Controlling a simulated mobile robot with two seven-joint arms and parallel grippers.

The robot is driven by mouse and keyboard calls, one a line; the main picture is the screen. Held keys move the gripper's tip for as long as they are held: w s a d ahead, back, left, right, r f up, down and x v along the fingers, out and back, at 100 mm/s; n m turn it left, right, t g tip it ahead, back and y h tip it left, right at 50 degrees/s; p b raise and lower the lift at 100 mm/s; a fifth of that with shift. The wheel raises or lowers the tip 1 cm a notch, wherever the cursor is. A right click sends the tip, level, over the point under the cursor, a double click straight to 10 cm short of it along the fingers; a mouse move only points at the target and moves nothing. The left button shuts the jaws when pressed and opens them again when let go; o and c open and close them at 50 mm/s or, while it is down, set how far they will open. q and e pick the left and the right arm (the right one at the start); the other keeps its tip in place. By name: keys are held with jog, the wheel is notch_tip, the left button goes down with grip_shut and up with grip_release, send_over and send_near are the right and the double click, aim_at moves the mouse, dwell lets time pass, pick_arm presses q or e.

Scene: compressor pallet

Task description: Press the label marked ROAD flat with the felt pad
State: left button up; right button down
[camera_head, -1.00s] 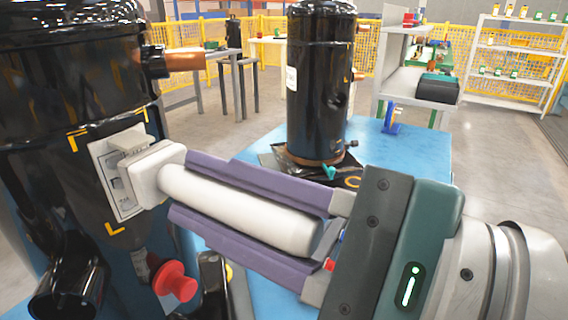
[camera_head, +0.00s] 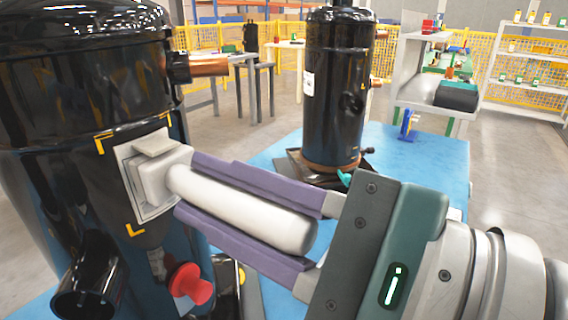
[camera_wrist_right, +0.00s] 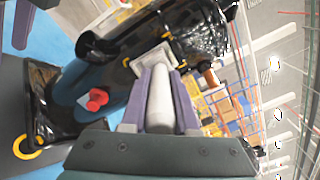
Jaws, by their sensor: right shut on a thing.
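The label (camera_head: 128,172) is a white rectangle on the near black compressor (camera_head: 60,130), inside yellow corner marks. A raised flap (camera_head: 157,146) stands out at its upper edge; its print is mostly hidden, so I cannot read ROAD. My right gripper (camera_head: 188,186), with purple fingers, is shut on the white handle (camera_head: 250,218) of the felt pad (camera_head: 160,185). The pad's square head covers the label's middle and right and appears to touch it. In the right wrist view, the pad's handle (camera_wrist_right: 160,100) lies between the fingers.
A red knob (camera_head: 190,284) and a black pipe stub (camera_head: 90,285) lie below the label. A copper pipe (camera_head: 208,68) sticks out above right. A second black compressor (camera_head: 333,90) stands behind on the blue surface (camera_head: 430,160), beside a blue item (camera_head: 408,124).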

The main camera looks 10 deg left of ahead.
jog(key=shift+w+a, duration=0.1)
jog(key=shift+a, duration=0.2)
jog(key=shift+d, duration=0.1)
dwell(0.5)
jog(key=shift+v, duration=1.65)
jog(key=shift+w+a+f+b, duration=0.1)
jog(key=shift+a+f+b, duration=0.1)
jog(key=shift+a+b, duration=0.1)
jog(key=shift+w+a+f+b, duration=0.15)
jog(key=shift+a+f+b, duration=0.1)
jog(key=shift+a, duration=0.2)
jog(key=shift+w+a+f+b, duration=0.1)
jog(key=shift+a+f, duration=0.15)
jog(key=shift+a, duration=0.2)
jog(key=shift+a, duration=0.1)
jog(key=shift+w+a, duration=0.15)
jog(key=shift+a, duration=0.2)
